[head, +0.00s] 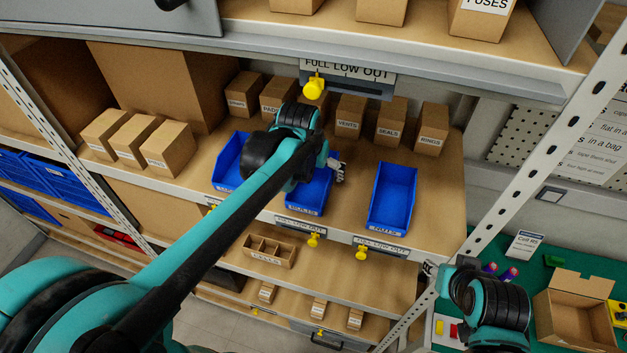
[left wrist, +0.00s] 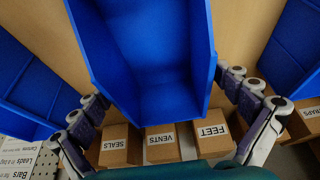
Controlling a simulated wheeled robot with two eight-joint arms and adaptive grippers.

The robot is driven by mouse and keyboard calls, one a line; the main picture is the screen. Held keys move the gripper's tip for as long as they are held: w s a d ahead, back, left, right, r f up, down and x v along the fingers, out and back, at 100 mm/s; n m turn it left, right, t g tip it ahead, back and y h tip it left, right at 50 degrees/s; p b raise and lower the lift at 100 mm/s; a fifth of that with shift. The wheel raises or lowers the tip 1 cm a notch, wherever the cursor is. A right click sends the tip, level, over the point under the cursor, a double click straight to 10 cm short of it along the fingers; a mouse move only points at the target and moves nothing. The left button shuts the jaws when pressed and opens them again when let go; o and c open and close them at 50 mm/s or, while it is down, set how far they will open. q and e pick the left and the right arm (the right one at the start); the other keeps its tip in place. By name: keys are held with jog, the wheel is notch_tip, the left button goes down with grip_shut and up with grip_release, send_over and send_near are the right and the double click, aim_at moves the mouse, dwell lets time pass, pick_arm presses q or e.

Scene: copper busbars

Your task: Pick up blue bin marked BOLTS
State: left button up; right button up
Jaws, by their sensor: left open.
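Three blue bins stand in a row on the shelf. The middle bin (head: 304,196) has a front label that seems to read BOLTS, though it is small and blurred. My left arm covers part of it. My left gripper (head: 337,171) is over this bin, with one finger showing near its right rear edge. In the left wrist view the bin (left wrist: 160,60) is empty and lies between the open fingers of my left gripper (left wrist: 163,92), with a gap visible on each side. My right gripper (head: 432,268) is at the lower right, by the shelf upright, far from the bin.
The right bin, marked NUTS (head: 392,195), and the left bin (head: 229,162) flank the middle one. Small cartons, including VENTS (head: 349,118) and SEALS (head: 391,122), stand behind. A label rail with yellow knobs (head: 314,239) runs below the shelf front.

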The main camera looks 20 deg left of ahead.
aim_at(312, 180)
pick_arm(q)
jog(key=x, duration=0.2)
jog(key=shift+w+f, duration=0.15)
jog(key=shift+f, duration=0.1)
jog(key=c, duration=1.2)
jog(key=shift+r, duration=0.15)
